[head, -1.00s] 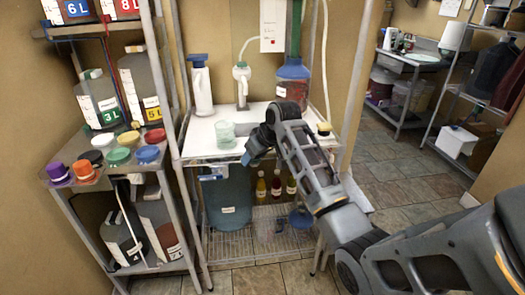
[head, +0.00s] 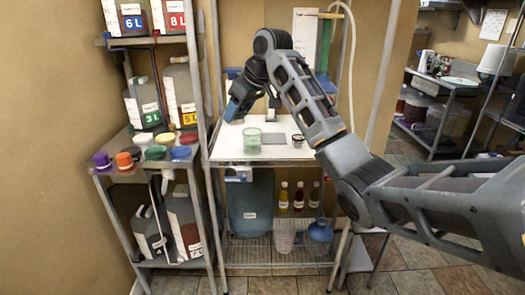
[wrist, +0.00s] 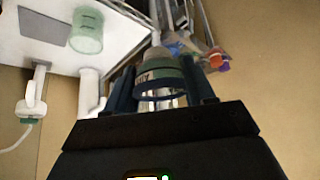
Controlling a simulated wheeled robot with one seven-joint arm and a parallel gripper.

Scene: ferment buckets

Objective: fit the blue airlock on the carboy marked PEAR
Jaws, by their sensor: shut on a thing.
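My gripper (head: 236,108) is above the white counter, just behind and left of a greenish glass in the head view. In the head view the held piece is too small and dark to tell from the fingers. No label reading PEAR is legible.
A rack at left holds coloured lids (head: 156,153) and labelled jugs (head: 146,108).

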